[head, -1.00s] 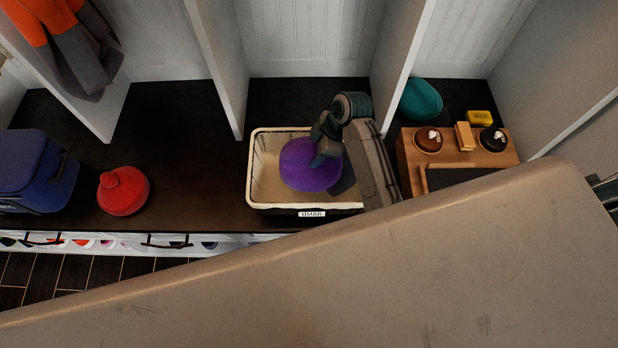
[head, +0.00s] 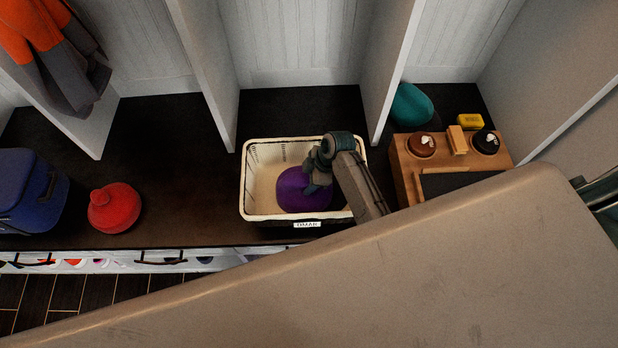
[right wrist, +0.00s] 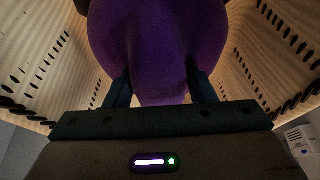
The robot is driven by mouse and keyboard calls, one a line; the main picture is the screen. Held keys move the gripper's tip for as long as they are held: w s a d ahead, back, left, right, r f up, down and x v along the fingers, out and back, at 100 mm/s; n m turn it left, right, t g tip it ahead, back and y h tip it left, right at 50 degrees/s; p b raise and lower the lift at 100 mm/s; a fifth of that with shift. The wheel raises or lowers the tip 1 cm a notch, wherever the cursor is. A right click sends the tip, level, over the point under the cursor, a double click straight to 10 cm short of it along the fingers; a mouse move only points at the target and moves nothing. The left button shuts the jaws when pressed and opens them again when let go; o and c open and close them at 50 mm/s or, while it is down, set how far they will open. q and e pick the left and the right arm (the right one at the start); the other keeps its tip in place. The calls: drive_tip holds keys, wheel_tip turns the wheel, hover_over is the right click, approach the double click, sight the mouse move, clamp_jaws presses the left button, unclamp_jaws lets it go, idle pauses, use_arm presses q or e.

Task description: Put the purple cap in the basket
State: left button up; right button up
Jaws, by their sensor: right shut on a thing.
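The purple cap (head: 302,190) is inside the cream basket (head: 262,217), low between its walls. The basket stands on the dark bench and has a name label on its front. My right gripper (head: 318,182) reaches down into the basket and is shut on the cap. In the right wrist view the purple cap (right wrist: 158,45) sits between the two fingers, with the basket's slotted walls (right wrist: 40,60) on both sides. Whether the cap touches the basket floor is hidden. My left gripper is not in view.
A red hat (head: 115,208) and a blue bag (head: 30,190) lie to the left on the bench. A teal cap (head: 411,106), a yellow box (head: 470,121) and a wooden box (head: 408,170) are to the right.

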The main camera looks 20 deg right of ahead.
drive_tip(key=shift+f, duration=0.1)
drive_tip(key=o, duration=1.3)
drive_tip(key=shift+c, duration=0.2)
drive_tip(key=v, duration=1.2)
